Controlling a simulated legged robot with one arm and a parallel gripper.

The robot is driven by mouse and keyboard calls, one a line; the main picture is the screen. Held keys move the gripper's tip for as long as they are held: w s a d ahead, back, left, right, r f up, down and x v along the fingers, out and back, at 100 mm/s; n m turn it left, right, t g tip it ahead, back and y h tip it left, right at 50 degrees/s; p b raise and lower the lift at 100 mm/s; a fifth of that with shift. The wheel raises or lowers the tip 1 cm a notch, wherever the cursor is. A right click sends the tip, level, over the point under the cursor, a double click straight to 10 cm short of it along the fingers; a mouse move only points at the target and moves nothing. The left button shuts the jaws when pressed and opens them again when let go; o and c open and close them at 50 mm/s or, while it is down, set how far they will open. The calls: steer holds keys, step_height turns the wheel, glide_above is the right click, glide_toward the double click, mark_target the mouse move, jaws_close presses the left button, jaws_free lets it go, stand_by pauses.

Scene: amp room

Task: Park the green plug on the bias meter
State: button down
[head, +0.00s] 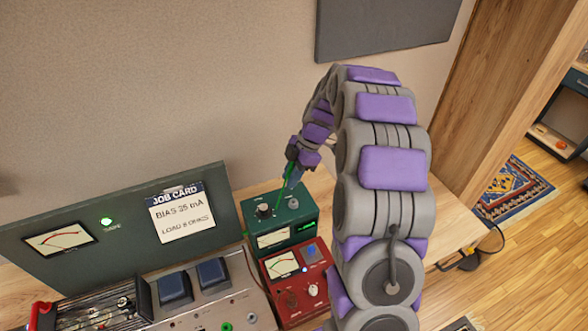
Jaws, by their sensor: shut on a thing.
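My gripper (291,182) is shut just above the top of a green meter box (306,213). A thin green piece (282,198), seemingly the green plug or its lead, runs down from the fingertips to the box top. Its lower end is too small to tell whether it is seated or only touching. The green box has a black knob, a pale dial and a lit green readout. A red meter box (318,290) with a dial and a blue button stands in front. I cannot read which box is the bias meter.
A job card (180,222) reading bias and load values is on the dark panel (120,254) at left. A grey chassis (225,293) with blue blocks and coloured sockets lies before it. Bare wooden bench (452,222) shows at right.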

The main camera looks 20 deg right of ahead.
steer(key=shift+a+f, duration=0.15)
steer(key=shift+a, duration=0.2)
steer(key=shift+a+f, duration=0.1)
steer(key=shift+f, duration=0.1)
steer(key=d+f, duration=0.2)
steer(key=f, duration=0.1)
steer(key=shift+d, duration=0.4)
steer(key=shift+d+f, duration=0.15)
steer(key=shift+f, duration=0.15)
steer(key=shift+a+f, duration=0.2)
steer(key=shift+a, duration=0.05)
steer(key=shift+a+f, duration=0.1)
steer(key=shift+a, duration=1)
steer(key=shift+d+f, duration=0.1)
steer(key=shift+d, duration=1.25)
steer(key=shift+a+b, duration=0.35)
steer(key=shift+a, duration=0.3)
steer(key=shift+d, duration=0.8)
steer(key=shift+a+b, duration=0.35)
steer(key=shift+a, duration=0.65)
steer(key=shift+d, duration=0.15)
